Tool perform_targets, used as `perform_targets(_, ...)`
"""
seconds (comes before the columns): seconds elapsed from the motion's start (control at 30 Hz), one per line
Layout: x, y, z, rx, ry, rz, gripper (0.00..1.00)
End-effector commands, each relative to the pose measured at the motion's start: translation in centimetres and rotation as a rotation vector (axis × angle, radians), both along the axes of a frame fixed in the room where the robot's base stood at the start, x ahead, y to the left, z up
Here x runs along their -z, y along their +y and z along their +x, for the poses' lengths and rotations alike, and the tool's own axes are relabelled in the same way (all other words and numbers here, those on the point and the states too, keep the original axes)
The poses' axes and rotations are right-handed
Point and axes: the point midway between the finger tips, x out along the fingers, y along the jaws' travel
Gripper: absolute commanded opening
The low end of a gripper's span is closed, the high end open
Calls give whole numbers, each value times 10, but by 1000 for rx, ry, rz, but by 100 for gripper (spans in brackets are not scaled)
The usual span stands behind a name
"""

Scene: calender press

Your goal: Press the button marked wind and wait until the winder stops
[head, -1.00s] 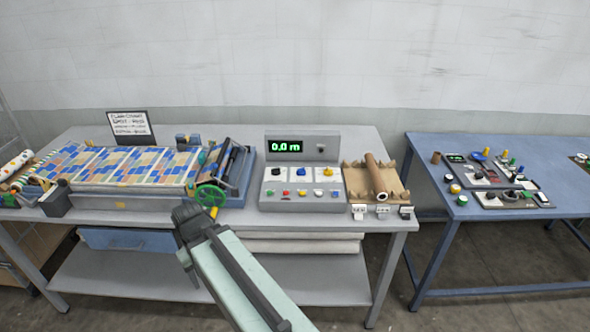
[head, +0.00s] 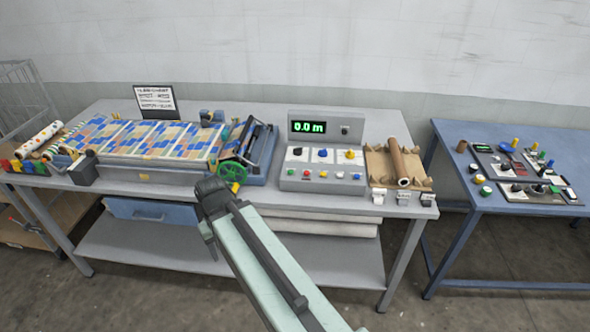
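The grey control panel (head: 322,151) stands on the grey table. Its green display (head: 308,127) reads 0.0 m. Three knobs sit on its upper row, and a row of coloured buttons (head: 322,174) runs below; their labels are too small to read, so I cannot tell which is marked wind. A brown roll (head: 397,160) lies in a cardboard cradle right of the panel. The calender press (head: 165,141) carries patterned sheet and has a green handwheel (head: 232,172). My arm reaches up from the bottom, its end (head: 211,198) in front of the table, left of and apart from the panel. The fingertips are not discernible.
A sign (head: 155,100) stands behind the press. Small labelled tags (head: 403,198) stand at the table's front right. A blue table (head: 500,203) with other small panels is at the right, across a gap. A blue drawer (head: 155,212) hangs under the table.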

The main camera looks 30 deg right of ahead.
Motion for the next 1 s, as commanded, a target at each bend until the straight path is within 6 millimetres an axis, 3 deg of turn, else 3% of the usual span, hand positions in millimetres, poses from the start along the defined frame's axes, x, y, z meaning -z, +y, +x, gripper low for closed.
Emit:
perform_targets(0.47,0,0,0,0,0,0,57)
perform_targets(0.67,0,0,0,0,0,0,1)
perform_targets(1.0,0,0,0,0,0,0,0)
